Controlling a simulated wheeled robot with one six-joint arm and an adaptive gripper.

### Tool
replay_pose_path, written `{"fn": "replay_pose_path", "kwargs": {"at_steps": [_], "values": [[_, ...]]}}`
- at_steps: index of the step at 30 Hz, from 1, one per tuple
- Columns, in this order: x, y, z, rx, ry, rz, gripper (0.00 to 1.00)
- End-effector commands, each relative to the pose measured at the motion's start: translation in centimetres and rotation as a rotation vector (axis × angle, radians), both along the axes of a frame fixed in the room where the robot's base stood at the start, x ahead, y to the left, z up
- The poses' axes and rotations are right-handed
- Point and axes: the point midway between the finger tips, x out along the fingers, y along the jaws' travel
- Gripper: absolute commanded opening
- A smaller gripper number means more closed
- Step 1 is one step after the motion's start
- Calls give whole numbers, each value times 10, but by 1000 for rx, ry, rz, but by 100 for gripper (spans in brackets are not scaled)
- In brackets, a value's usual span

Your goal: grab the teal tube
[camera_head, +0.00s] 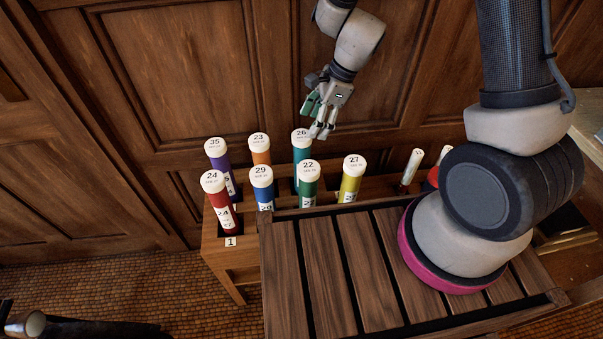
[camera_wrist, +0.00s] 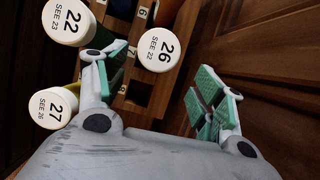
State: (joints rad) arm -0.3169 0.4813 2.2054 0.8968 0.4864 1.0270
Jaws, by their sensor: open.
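The teal tube (camera_head: 300,154) stands upright in the back row of the wooden rack, with a white cap marked 26. Its cap also shows in the wrist view (camera_wrist: 160,48), near the space between the finger ends; the cap hides the body there. My gripper (camera_head: 323,106) is open and empty, above and slightly right of the teal tube in the head view. Both green-padded fingers show in the wrist view (camera_wrist: 163,66). I cannot tell the exact height between them and the cap.
Tubes 35 (camera_head: 215,147), 23 (camera_head: 260,142), 24 (camera_head: 212,182), 29 (camera_head: 262,178), 22 (camera_head: 309,172) and 27 (camera_head: 353,167) stand nearby in the rack (camera_head: 238,258). Wood panelling rises close behind. A slatted bench (camera_head: 320,270) lies in front.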

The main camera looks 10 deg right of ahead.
Motion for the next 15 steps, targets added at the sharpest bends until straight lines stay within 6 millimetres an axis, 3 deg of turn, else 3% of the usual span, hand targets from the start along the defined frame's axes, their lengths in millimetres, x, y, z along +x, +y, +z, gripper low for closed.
{"fn": "replay_pose_path", "kwargs": {"at_steps": [15], "values": [[-6,28,-67,-5,30,-43,69]]}}
